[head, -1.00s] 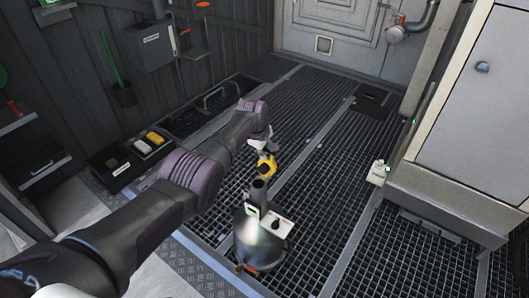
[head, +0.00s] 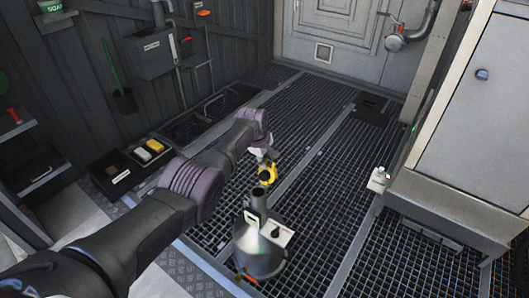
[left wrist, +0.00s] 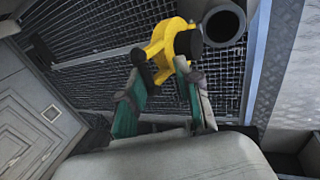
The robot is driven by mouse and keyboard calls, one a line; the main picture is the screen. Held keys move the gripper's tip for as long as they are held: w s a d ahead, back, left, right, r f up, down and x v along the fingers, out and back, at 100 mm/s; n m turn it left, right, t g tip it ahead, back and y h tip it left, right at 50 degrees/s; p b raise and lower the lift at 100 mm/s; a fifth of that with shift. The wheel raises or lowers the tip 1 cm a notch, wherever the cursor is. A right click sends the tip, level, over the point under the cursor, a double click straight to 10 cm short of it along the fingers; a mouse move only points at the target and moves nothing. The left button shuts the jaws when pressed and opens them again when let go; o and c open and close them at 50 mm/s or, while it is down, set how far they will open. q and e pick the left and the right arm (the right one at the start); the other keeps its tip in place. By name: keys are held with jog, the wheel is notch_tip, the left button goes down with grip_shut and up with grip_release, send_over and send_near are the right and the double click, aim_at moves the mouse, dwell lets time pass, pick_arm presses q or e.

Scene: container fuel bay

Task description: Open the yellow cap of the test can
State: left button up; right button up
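The test can (head: 262,252) is a grey metal can standing on the floor grating, with a dark neck (head: 258,202) on top. The yellow cap (head: 267,174) sits beyond the neck, tilted to its side. In the left wrist view the neck's round dark mouth (left wrist: 225,22) is uncovered beside the yellow cap (left wrist: 172,42). My left gripper (head: 265,160) is just behind the cap. In the left wrist view its green-padded fingers (left wrist: 164,72) are apart, with the tips close to the cap's yellow arms. Contact there is unclear. My right gripper is out of view.
A small light box (head: 377,180) stands by the grey cabinet (head: 478,125) on the right. A black tray (head: 118,172) with sponges lies at the left wall. The grating around the can is clear.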

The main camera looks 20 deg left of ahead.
pick_arm(q)
jog(key=v, duration=1.2)
jog(key=shift+o, duration=0.2)
